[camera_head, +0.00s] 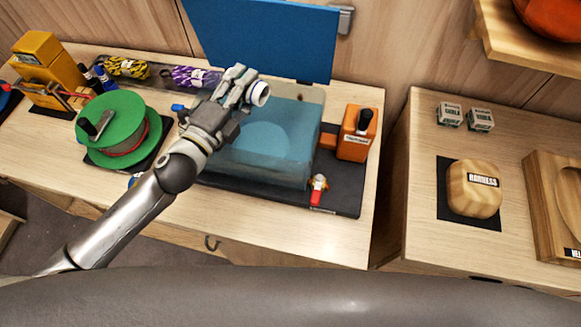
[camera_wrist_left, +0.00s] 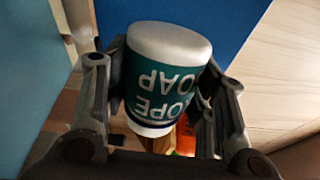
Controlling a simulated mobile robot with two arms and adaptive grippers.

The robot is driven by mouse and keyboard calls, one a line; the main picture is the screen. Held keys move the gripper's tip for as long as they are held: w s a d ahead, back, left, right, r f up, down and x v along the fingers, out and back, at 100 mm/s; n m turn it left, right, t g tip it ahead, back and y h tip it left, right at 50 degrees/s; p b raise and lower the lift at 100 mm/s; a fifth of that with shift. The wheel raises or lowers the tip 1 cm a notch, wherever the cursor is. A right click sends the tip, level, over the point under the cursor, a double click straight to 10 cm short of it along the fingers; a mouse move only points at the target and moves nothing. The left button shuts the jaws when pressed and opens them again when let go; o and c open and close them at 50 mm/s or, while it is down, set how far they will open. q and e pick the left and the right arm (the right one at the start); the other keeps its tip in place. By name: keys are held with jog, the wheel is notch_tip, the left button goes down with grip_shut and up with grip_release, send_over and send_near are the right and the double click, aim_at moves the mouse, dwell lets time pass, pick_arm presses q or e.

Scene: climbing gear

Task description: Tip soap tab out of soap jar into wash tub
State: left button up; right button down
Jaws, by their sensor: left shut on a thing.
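My left gripper (camera_head: 236,97) is shut on the soap jar (camera_head: 258,93), above the back part of the wash tub (camera_head: 255,177). In the left wrist view the jar (camera_wrist_left: 168,75) sits between the two fingers (camera_wrist_left: 165,110). It is white with a teal label, and its lettering reads upside down in that picture. In the head view the jar lies tilted, with one pale round end facing right. The tub is translucent blue, with its blue lid (camera_head: 265,38) standing up behind it. I cannot see the soap tab. My right gripper is out of view.
A green spool (camera_head: 110,118) stands left of the tub. An orange dispenser (camera_head: 357,135) and a small red-capped item (camera_head: 318,190) stand at its right on a dark mat. Patterned rope tubes (camera_head: 195,77) lie behind. A second counter is at the right.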

pick_arm(q)
jog(key=n, duration=0.2)
jog(key=shift+n, duration=0.4)
jog(key=n+p, duration=0.1)
jog(key=n, duration=0.2)
jog(key=shift+n, duration=0.4)
jog(key=n+p, duration=0.1)
jog(key=n, duration=0.2)
jog(key=shift+r, duration=0.1)
jog(key=n, duration=0.3)
jog(key=shift+n+p, duration=0.35)
jog(key=shift+n, duration=0.05)
jog(key=n, duration=0.5)
jog(key=shift+r, duration=2.45)
